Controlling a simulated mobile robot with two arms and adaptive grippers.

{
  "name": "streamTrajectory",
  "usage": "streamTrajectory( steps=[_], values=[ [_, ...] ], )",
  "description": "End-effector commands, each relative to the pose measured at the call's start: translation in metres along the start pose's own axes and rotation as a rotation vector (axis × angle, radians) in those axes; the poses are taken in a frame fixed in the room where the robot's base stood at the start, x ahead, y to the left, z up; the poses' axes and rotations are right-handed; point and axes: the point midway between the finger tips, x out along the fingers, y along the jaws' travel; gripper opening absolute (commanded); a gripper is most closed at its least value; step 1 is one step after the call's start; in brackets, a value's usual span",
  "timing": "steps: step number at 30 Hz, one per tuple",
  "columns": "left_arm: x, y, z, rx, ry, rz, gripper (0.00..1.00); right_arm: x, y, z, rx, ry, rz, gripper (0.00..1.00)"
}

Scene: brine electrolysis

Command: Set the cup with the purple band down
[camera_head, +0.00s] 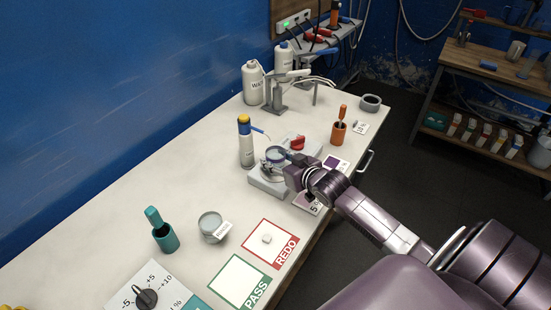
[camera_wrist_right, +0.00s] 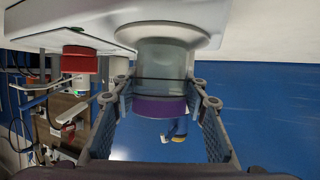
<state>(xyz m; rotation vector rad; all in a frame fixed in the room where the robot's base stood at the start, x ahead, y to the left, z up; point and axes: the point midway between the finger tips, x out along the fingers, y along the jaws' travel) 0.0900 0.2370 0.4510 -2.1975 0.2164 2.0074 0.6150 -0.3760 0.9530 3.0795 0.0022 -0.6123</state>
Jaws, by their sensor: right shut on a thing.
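The cup with the purple band (camera_wrist_right: 160,62) is a clear, greyish cup, and its purple band (camera_wrist_right: 160,106) faces my wrist camera. My right gripper (camera_wrist_right: 158,97) is shut on it, one finger on each side. In the wrist view, which looks upside down, the cup's far end meets or nearly meets a pale round plate (camera_wrist_right: 205,38); I cannot tell if they touch. In the head view the cup (camera_head: 275,155) is over a grey device (camera_head: 268,184) with a red knob (camera_head: 297,143), and my right gripper (camera_head: 291,170) reaches it from the right. My left gripper is not in view.
A bottle with a yellow top (camera_head: 246,143) stands close behind the device. An orange cup (camera_head: 338,132) is to its right.

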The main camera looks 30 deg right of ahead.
Motion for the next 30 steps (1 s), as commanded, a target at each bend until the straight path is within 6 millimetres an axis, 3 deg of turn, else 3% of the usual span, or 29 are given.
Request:
streamTrajectory(
  steps=[5,6,11,22,30],
  values=[
    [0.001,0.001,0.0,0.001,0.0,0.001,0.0,0.001,0.0,0.002,0.0,0.002,0.0,0.06],
    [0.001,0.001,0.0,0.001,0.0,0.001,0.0,0.001,0.0,0.003,0.0,0.0,0.0,0.41],
    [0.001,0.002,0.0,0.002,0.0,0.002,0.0,0.001,0.0,0.003,0.0,0.0,0.0,0.58],
    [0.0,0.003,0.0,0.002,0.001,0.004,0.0,-0.003,0.0,0.0,0.0,-0.002,0.0,0.58],
    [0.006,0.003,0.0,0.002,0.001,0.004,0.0,-0.045,0.0,0.002,-0.002,-0.003,0.0,0.58]
  ],
)
